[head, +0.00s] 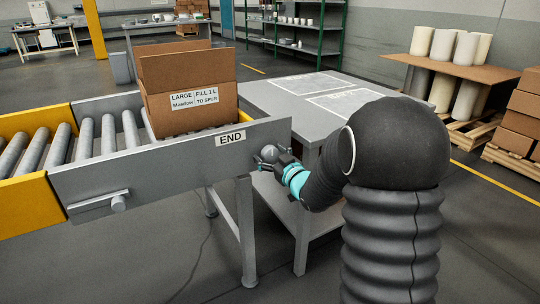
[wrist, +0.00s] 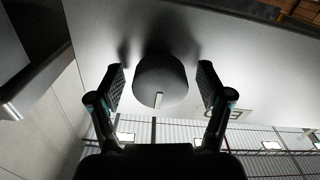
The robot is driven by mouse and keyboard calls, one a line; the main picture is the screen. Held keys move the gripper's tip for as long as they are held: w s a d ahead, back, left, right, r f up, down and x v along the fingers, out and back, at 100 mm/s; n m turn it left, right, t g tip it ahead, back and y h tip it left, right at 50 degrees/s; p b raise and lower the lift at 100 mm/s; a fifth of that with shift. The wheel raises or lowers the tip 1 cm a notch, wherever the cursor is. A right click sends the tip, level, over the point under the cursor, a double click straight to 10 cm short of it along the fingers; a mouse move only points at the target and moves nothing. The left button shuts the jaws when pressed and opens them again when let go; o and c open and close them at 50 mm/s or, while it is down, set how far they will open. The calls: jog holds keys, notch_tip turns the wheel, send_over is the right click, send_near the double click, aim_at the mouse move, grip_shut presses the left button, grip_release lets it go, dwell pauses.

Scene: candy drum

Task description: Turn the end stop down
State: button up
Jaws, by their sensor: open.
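The end stop's round grey knob (head: 268,154) sits on the conveyor's side plate, just right of the END label (head: 230,138). In the wrist view the knob (wrist: 160,78) is dark and round, with a pale mark on its rim. My gripper (head: 274,160) is at the knob. In the wrist view my gripper (wrist: 162,88) is open, with one finger on each side of the knob and a gap on both sides. The stop itself behind the plate is hidden.
An open cardboard box (head: 190,112) stands on the rollers (head: 85,138) behind the plate. A grey table (head: 270,95) stands behind the conveyor end. Floor in front is clear.

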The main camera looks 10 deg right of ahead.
jog(key=c, duration=1.2)
jog(key=shift+o, duration=0.2)
jog(key=m, duration=0.4)
jog(key=shift+a+m, duration=0.1)
jog(key=shift+m, duration=0.2)
jog(key=m, duration=0.4)
jog(key=shift+r+m, duration=0.1)
jog(key=shift+m, duration=0.2)
jog(key=m+p, duration=0.1)
jog(key=m, duration=0.3)
jog(key=shift+p, duration=0.3)
jog(key=shift+m+p, duration=0.65)
jog(key=shift+m, duration=1.65)
